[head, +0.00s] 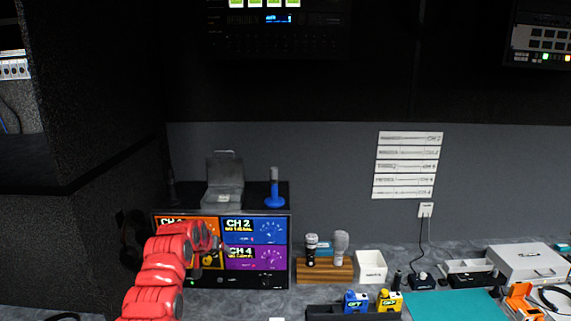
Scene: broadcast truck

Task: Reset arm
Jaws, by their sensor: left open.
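My red left arm comes up from the bottom left. Its gripper (219,244) is in front of the black receiver unit (221,282), against its colored channel panels. The gripper is small and dark here, but it is open, and I see nothing held in it. The arm hides part of the unit's left side, including much of the orange panel. The blue CH 2 panel (254,230) and the purple CH 4 panel (256,258) show to the right of the gripper. My right gripper is not in view.
A grey case (224,183) and a blue-based stand (275,200) sit on the unit. Right of it are a wooden block (325,271) with two microphones, a white box (371,266), and a black tray (325,312). A teal mat (455,306) lies at front right.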

